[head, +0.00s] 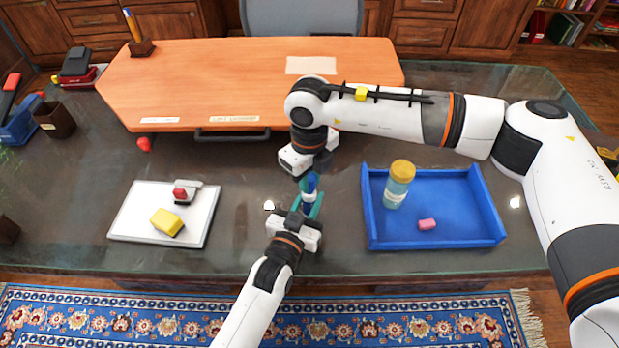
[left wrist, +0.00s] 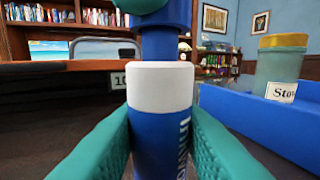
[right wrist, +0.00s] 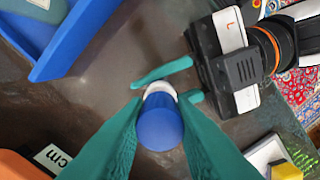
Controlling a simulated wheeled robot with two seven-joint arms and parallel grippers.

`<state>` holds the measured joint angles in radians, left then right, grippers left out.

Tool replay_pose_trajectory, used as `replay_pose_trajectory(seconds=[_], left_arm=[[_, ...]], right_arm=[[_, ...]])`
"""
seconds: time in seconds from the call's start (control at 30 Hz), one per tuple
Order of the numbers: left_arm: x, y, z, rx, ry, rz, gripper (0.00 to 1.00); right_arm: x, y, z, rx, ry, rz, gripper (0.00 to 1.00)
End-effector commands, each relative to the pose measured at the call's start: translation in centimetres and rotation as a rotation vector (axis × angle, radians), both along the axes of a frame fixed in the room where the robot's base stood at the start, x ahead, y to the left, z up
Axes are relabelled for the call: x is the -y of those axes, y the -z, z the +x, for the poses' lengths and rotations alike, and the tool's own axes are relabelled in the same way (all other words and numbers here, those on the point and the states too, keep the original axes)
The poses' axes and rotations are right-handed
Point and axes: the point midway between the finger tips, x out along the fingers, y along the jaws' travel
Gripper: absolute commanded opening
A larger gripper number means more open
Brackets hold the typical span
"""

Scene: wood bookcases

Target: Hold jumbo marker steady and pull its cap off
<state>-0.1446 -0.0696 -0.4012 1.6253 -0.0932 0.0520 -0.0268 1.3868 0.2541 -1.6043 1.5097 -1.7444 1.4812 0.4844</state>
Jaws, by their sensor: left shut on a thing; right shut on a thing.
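The jumbo marker (head: 308,197) stands upright between my two grippers, above the dark desk. Its blue body (left wrist: 160,140) has a white band at the top. My left gripper (left wrist: 160,118) is shut on the body from the front, just below the band. My right gripper (right wrist: 160,110) reaches down from above and is shut on the blue cap (right wrist: 160,127). In the left wrist view a narrower blue section (left wrist: 160,46) shows between the white band and the wider blue part at the right gripper's green finger. I cannot tell whether the cap is apart from the body.
A blue tray (head: 445,241) at the right holds a jar (head: 397,185) with a yellow lid and a pink eraser (head: 427,224). A white board (head: 132,222) at the left holds a yellow block (head: 167,222) and a red-grey item (head: 186,191). An orange desktop (head: 220,80) lies behind.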

Motion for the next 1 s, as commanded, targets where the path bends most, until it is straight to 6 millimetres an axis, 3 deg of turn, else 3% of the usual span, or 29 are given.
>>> replay_pose_trajectory(seconds=[1.0], left_arm=[[0.0,0.1,0.0,-0.001,0.000,0.000,0.06]], right_arm=[[0.0,-2.9,0.0,0.001,0.000,0.001,0.03]])
